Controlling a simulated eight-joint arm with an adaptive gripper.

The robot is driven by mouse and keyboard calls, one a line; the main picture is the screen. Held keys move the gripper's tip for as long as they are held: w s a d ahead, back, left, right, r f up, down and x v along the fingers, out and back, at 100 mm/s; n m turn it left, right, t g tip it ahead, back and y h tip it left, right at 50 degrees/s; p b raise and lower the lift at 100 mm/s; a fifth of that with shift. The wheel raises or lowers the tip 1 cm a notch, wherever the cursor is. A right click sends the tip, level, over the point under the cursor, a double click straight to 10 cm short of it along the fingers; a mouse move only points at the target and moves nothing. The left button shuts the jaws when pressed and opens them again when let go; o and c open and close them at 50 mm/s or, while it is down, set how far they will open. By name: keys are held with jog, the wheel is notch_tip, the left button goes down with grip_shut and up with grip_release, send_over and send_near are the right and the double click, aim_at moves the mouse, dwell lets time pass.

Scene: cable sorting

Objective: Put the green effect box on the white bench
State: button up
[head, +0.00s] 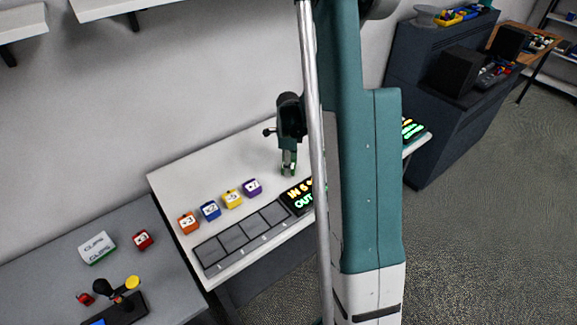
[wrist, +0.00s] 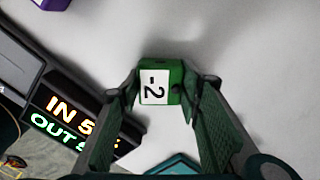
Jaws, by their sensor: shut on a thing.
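The green effect box (wrist: 174,82), with a white label reading "-2", sits between the fingers of my gripper (wrist: 165,92) in the wrist view. The fingers are shut on its two sides. In the head view my gripper (head: 289,165) points down over the white bench (head: 185,170), close to its surface; the green box there mostly blends with the fingers. I cannot tell whether the box touches the bench.
Orange (head: 188,222), blue (head: 210,210), yellow (head: 231,198) and purple (head: 252,187) boxes stand in a row left of my gripper. A dark slot tray (head: 235,238) and an IN/OUT display (head: 299,196) lie in front. A grey table (head: 60,258) holds a red box (head: 143,240).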

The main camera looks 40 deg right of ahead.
jog(key=shift+f, duration=0.1)
jog(key=o, duration=1)
jog(key=shift+c, duration=0.2)
notch_tip(320, 180, up, 12)
jog(key=shift+p, duration=0.4)
dwell(0.4)
